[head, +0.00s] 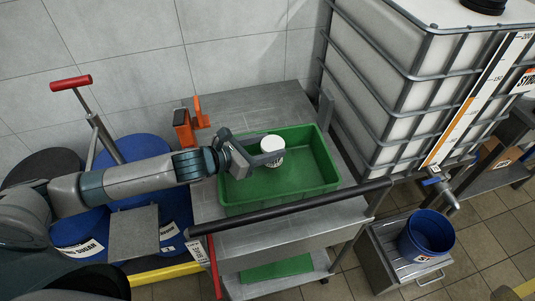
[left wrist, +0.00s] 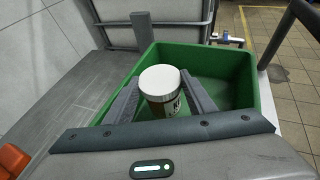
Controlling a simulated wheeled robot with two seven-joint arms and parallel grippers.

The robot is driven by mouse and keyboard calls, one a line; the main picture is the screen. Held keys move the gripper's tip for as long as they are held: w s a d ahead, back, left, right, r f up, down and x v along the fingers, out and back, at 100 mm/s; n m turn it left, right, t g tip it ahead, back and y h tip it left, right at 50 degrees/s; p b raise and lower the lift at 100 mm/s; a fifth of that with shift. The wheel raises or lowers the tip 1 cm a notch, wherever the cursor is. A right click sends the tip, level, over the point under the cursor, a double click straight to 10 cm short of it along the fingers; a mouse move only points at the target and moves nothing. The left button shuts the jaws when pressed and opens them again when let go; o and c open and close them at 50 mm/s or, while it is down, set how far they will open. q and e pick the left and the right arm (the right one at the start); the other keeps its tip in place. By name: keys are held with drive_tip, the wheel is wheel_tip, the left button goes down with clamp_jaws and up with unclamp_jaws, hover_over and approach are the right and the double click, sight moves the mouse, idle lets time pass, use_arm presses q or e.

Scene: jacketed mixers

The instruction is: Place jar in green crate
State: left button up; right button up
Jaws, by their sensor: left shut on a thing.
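The jar (head: 272,146) has a white lid and a label. My left gripper (head: 268,158) is shut on it, with the jar upright between the fingers. The green crate (head: 323,160) stands on a grey metal cart, and the jar is over or within its opening; I cannot tell whether it touches the crate floor. In the left wrist view, the jar (left wrist: 161,88) sits between both fingers of the left gripper (left wrist: 163,100), with the green crate (left wrist: 238,85) around and behind it. The jar's lower part is partly hidden. My right gripper does not show.
A dark bar (head: 290,208) runs along the cart's front. An orange device (head: 184,126) stands left of the crate on the cart (head: 260,102). A large caged white tank (head: 385,75) stands close on the right. Blue drums (head: 130,150) stand left, and a blue bucket (head: 427,236) sits lower right.

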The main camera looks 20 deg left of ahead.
use_arm(q)
drive_tip(key=shift+f, duration=0.15)
wheel_tip(320, 180, down, 3)
drive_tip(key=shift+r+p, duration=0.15)
drive_tip(key=shift+p, duration=0.35)
drive_tip(key=shift+f, duration=0.45)
drive_tip(key=shift+f, duration=0.15)
drive_tip(key=o, duration=1.2)
